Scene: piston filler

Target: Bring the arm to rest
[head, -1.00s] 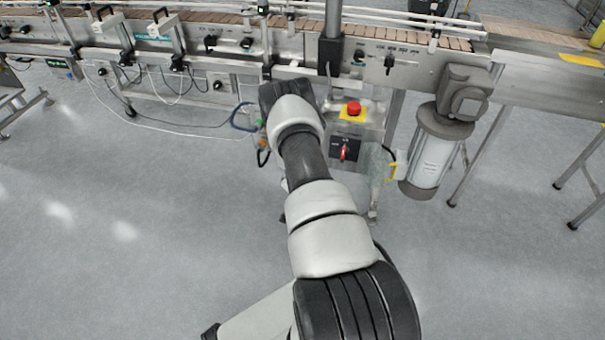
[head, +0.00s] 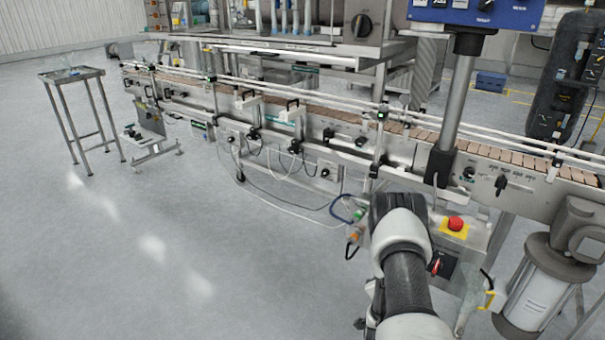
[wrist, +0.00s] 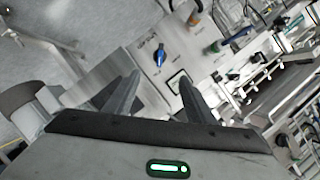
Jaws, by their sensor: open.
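My arm (head: 405,280) reaches up from the bottom edge in the head view, its dark end beside the control box under the conveyor. The fingers are hidden there. In the wrist view my gripper (wrist: 158,82) is open, its two dark fingers apart with nothing between them. Beyond the fingers is a panel with a blue-looking knob (wrist: 159,56). In the head view the control box carries a red push button (head: 455,223) on a yellow plate and a red rotary switch (head: 437,265) below it.
The conveyor (head: 330,125) runs across the head view, with a grey motor (head: 540,285) at lower right and a post (head: 455,110) rising near my arm. Loose cables (head: 285,208) hang below it. A small table (head: 72,75) stands far left. The floor at left is clear.

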